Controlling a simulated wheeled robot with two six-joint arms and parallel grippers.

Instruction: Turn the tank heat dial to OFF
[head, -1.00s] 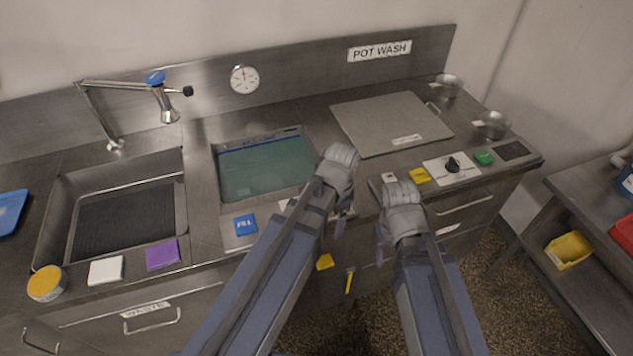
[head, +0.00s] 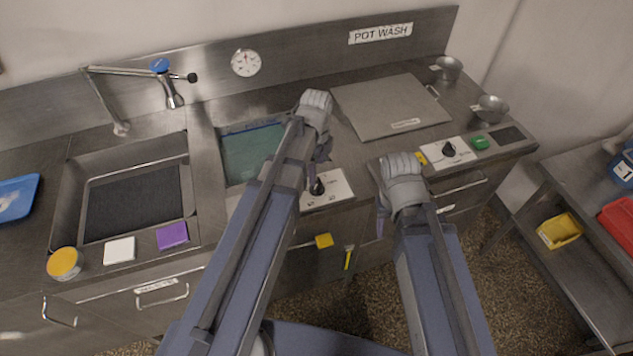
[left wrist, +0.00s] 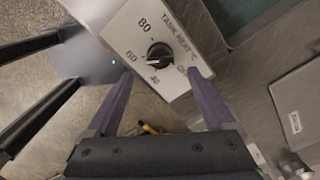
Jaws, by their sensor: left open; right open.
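The tank heat dial (head: 317,187) is a black knob on a white panel (head: 340,188) at the counter's front edge, right of the water tank (head: 250,155). In the left wrist view the knob (left wrist: 158,54) shows close up, ringed by 80, 60, 40 and OFF. Its white mark points left, near 60. My left gripper (left wrist: 160,78) is open and empty, its purple fingertips spread over the panel to either side of the knob, apart from it. In the head view my left gripper (head: 320,158) is just above the dial. My right gripper (head: 384,222) is open and empty further right.
A second black dial (head: 448,149) sits on a white panel at the right, beside a green block (head: 479,142). A flat lid (head: 390,105) lies behind. A sink (head: 135,200) is at the left.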

